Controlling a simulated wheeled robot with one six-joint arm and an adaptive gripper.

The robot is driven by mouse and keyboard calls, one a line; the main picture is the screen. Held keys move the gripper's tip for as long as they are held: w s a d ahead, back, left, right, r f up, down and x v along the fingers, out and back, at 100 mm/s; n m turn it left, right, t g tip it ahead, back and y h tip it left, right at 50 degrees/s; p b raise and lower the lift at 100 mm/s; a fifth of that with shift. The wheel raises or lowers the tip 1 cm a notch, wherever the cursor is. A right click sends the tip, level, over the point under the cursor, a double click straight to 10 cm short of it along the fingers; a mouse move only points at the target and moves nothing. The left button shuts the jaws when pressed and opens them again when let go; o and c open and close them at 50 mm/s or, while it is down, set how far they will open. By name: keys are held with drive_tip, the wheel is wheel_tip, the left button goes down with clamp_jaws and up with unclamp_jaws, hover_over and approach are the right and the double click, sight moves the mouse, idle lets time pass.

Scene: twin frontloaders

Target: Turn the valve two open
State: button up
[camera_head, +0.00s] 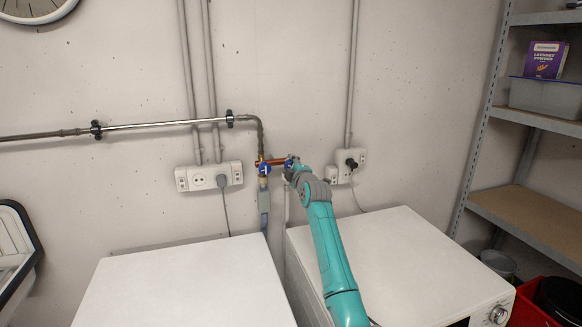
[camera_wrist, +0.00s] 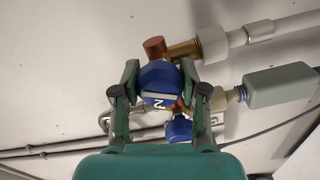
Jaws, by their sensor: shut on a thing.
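The blue handle of valve two (camera_wrist: 158,84) fills the space between my gripper's fingers (camera_wrist: 160,78) in the wrist view. It bears a white mark that reads like a 2 on its side. My gripper is shut on this handle, one finger on each side. In the head view my gripper (camera_head: 291,170) is at the right end of the copper pipe, with a bit of blue handle (camera_head: 289,163) beside it. The other blue valve handle (camera_head: 264,168) is to its left; it also shows below the held one in the wrist view (camera_wrist: 179,129).
Two white washing machines (camera_head: 185,285) (camera_head: 400,255) stand below the valves. Wall sockets (camera_head: 209,177) (camera_head: 348,164) with plugs and cables flank the pipes. A metal shelf (camera_head: 530,215) stands at the right, with a red bin (camera_head: 530,310) below it.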

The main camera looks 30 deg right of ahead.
drive_tip(key=n, duration=0.5)
drive_tip(key=shift+n, duration=0.3)
idle(0.4)
drive_tip(key=o, duration=1.2)
drive_tip(key=shift+c, duration=0.2)
drive_tip(key=v, duration=1.2)
drive_tip(key=shift+s, duration=0.1)
